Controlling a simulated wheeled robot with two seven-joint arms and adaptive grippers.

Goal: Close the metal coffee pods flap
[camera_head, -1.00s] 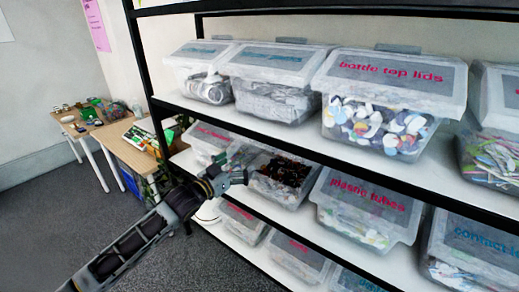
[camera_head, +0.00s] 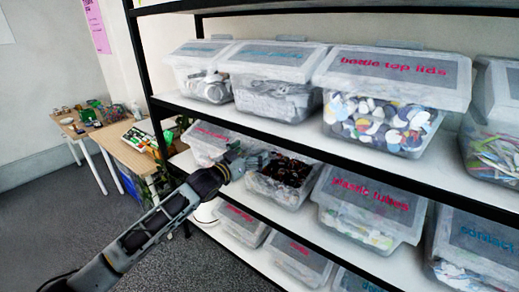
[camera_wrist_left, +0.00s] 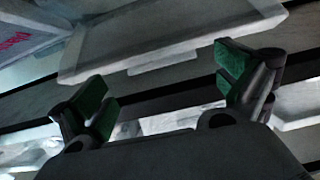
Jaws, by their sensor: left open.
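The metal coffee pods box (camera_head: 293,181) stands on the middle shelf, a clear bin with its top open and dark brown pods (camera_head: 287,170) showing inside. Its flap cannot be made out clearly in the head view. My left gripper (camera_head: 256,160) is at the left rim of this box, open and empty, and covers part of that side. In the left wrist view the two green-padded fingers of this gripper (camera_wrist_left: 165,85) are spread apart. A pale lid-like panel (camera_wrist_left: 150,32) with a tab lies just beyond them; I cannot tell which box it belongs to. My right gripper is out of view.
A closed bin (camera_head: 207,143) stands left of the pods box, and the plastic tubes bin (camera_head: 368,207) stands right of it. The upper shelf (camera_head: 260,122) passes close above, with several lidded bins. A black post (camera_head: 147,90) stands at the left.

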